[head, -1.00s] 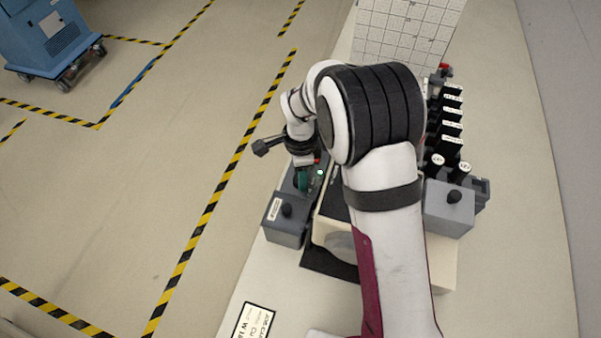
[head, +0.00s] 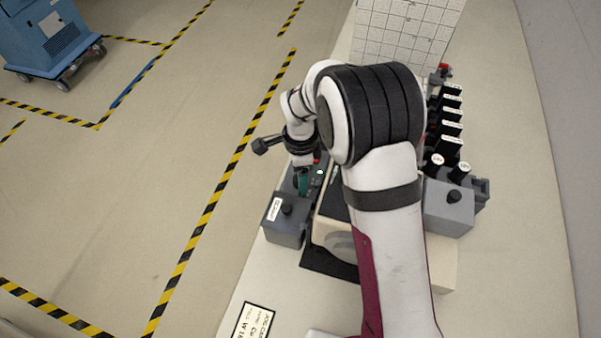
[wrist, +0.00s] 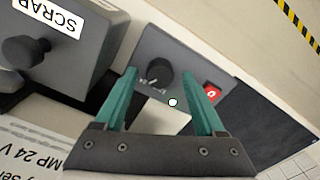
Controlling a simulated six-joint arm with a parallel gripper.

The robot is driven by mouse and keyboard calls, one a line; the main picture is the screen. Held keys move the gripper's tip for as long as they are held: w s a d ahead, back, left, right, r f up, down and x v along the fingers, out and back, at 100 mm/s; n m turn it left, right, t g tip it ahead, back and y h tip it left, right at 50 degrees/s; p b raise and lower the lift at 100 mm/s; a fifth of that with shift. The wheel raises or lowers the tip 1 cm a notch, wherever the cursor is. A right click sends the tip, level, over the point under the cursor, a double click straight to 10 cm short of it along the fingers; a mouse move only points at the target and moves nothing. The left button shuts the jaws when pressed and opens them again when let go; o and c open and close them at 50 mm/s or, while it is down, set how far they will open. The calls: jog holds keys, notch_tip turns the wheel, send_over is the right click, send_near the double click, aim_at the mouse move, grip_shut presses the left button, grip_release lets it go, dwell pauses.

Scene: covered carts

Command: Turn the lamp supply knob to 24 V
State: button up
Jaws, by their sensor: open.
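The lamp supply knob (wrist: 158,73) is a round black knob on a grey panel (wrist: 183,62). Small white marks lie along its lower edge in the wrist view; they are too small to read, so its setting cannot be told. My gripper (wrist: 159,80) is open, with teal fingers pointing toward the panel. The knob appears between the two fingertips; no contact is visible. In the head view my gripper (head: 304,184) is over the grey unit left of my arm, and the knob is hidden there.
A red switch (wrist: 212,91) sits right of the knob, and a small lit indicator (wrist: 172,103) is near the fingers. A grey box labelled SCRAP (wrist: 70,45) with a black knob stands close by. Black labelled blocks (head: 449,125) stand right of my arm.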

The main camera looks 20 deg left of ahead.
notch_tip(320, 180, up, 16)
dwell(0.3)
jog(key=shift+f, duration=0.1)
